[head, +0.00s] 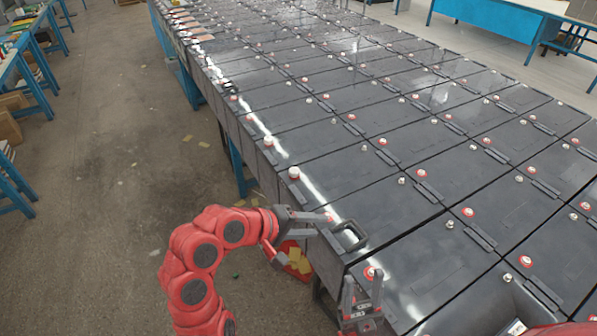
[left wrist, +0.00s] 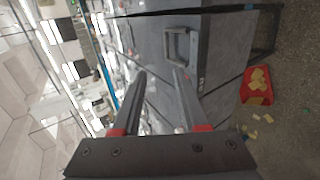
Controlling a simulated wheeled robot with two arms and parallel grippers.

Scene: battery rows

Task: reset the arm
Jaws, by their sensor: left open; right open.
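My red left arm comes in from the lower left, and its gripper (head: 322,224) is open and empty at the near left edge of the battery rows. Its fingers point right, close to a black handle (head: 358,242) on the end of a battery. In the left wrist view the left gripper (left wrist: 158,74) has its two fingers apart with nothing clamped between them. The handle (left wrist: 168,48) lies ahead of the fingertips; I cannot tell whether they touch it. My right gripper (head: 362,281) is open and empty at the bottom, fingers pointing up, in front of the batteries.
Rows of dark batteries (head: 320,182) with red and pale terminals fill the table. A red bin (head: 302,262) with yellow pieces sits low under the left gripper; it also shows in the left wrist view (left wrist: 245,88). The floor (head: 110,150) to the left is open, with blue benches beyond.

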